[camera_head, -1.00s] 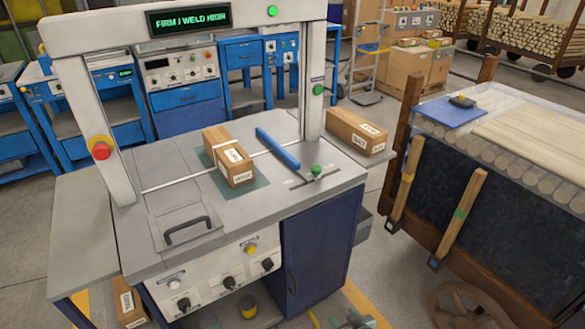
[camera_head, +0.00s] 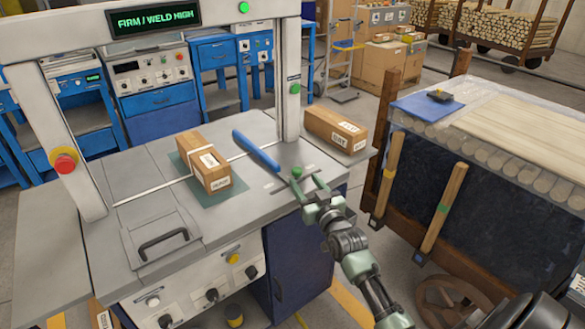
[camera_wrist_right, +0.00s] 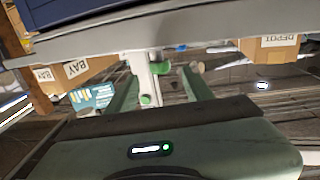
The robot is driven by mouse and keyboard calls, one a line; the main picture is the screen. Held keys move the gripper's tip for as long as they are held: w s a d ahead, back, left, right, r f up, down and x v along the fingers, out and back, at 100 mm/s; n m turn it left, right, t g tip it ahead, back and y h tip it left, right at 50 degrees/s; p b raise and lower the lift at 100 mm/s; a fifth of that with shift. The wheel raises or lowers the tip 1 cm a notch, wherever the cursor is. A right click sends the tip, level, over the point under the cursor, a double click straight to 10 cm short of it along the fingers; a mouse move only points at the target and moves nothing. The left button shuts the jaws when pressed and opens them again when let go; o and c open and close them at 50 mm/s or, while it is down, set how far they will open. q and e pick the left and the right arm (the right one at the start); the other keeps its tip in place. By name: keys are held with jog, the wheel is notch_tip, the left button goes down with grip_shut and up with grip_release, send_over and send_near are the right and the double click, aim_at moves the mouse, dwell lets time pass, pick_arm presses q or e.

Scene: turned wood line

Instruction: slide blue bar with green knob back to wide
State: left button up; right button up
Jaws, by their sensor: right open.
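The blue bar (camera_head: 256,150) lies slantwise on the grey machine top, to the right of a taped box. Its green knob (camera_head: 297,172) stands at the bar's near right, close to the top's right edge. My right gripper (camera_head: 306,181) has come in from the lower right, open, with its fingertips around or just beside the knob; I cannot tell if they touch it. In the right wrist view the picture is upside down, and the knob (camera_wrist_right: 160,67) shows between the two spread fingers. My left gripper is out of view.
A taped box (camera_head: 204,162) sits on a green mat left of the bar. Another box (camera_head: 335,130) is beyond the machine's right post (camera_head: 288,80). A black handle (camera_head: 163,245) is at the front left. A timber cart (camera_head: 480,150) stands to the right.

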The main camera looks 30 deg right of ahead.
aim_at(299, 173)
jog(key=shift+w+d+r, duration=0.1)
jog(key=shift+w+r, duration=0.05)
jog(key=shift+w, duration=0.35)
jog(key=shift+w+d+r, duration=0.1)
jog(key=shift+w+r, duration=0.05)
jog(key=shift+w, duration=0.3)
jog(key=w, duration=0.3)
jog(key=w+d, duration=0.1)
jog(key=shift+w+f, duration=0.2)
jog(key=shift+w, duration=0.2)
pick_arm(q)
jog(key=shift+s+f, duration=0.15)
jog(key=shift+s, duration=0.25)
pick_arm(e)
jog(key=shift+a+r, duration=0.1)
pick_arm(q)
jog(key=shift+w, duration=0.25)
pick_arm(e)
grip_shut()
